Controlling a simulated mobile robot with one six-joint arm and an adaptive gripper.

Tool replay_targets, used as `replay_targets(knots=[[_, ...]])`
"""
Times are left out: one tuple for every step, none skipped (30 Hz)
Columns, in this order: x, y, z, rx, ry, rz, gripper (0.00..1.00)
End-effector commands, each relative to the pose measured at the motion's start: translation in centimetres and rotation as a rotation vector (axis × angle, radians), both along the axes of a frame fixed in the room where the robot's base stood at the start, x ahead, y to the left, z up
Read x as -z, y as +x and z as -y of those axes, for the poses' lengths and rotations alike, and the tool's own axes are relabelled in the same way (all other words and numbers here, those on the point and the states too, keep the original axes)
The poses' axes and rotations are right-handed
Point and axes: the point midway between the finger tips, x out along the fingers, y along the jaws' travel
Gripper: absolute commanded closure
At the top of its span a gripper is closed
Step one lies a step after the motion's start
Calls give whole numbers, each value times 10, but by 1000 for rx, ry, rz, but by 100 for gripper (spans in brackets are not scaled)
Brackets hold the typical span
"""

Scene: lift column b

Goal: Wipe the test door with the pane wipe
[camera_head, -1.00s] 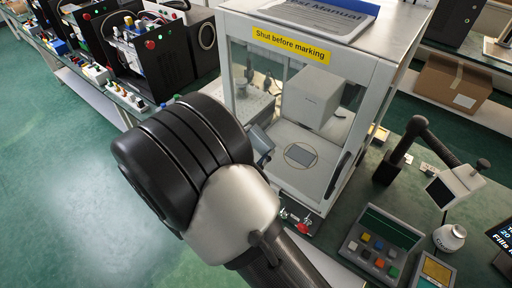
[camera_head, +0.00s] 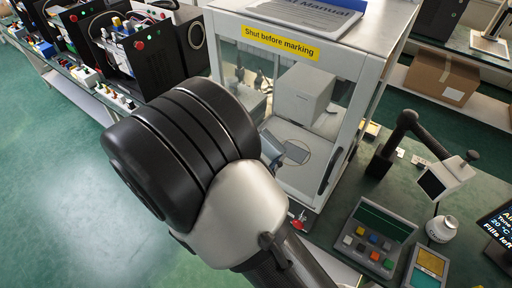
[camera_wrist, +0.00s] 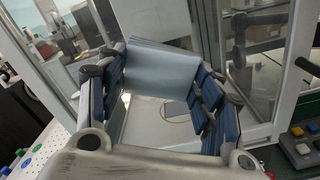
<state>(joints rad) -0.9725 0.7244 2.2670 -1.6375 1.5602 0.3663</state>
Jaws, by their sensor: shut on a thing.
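The pane wipe (camera_wrist: 162,68) is a pale grey-blue pad held between the blue-padded fingers of my gripper (camera_wrist: 160,88) in the wrist view. In the head view, a piece of my gripper (camera_head: 271,145) shows past my arm, which hides most of it, in front of the cabinet. The white-framed cabinet (camera_head: 362,75) has clear panes and a yellow label reading "Shut before marking" (camera_head: 280,41). Clear panes and white posts stand around the wipe in the wrist view. I cannot tell which pane is the test door, or whether the wipe touches it.
Inside the cabinet are a grey box-shaped unit (camera_head: 304,93) and a dark plate (camera_head: 297,152) within a ring. To the right stand a button box (camera_head: 373,242), a dark jointed stand (camera_head: 397,140) and a white jar (camera_head: 442,228). Black machines stand left. Green floor is clear at lower left.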

Motion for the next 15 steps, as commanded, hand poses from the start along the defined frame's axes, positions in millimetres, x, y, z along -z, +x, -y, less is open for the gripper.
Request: replay_targets(knots=[[1,-3,6,6,-2,-1,59],[1,-4,8,5,-1,-2,59],[0,-6,10,6,-1,0,59],[0,-7,12,6,-1,0,59],[0,-8,14,4,-1,-1,59],[0,-9,15,4,-1,-1,59],[0,-10,16,4,0,0,59],[0,-10,16,4,0,0,59],[0,-10,17,4,0,0,59],[0,-11,17,4,1,0,59],[0,-11,18,4,0,0,59],[0,-12,20,4,0,0,59],[0,-13,22,4,-1,-1,59],[1,-15,24,4,-1,-1,59],[1,-16,27,4,-2,-1,59]])
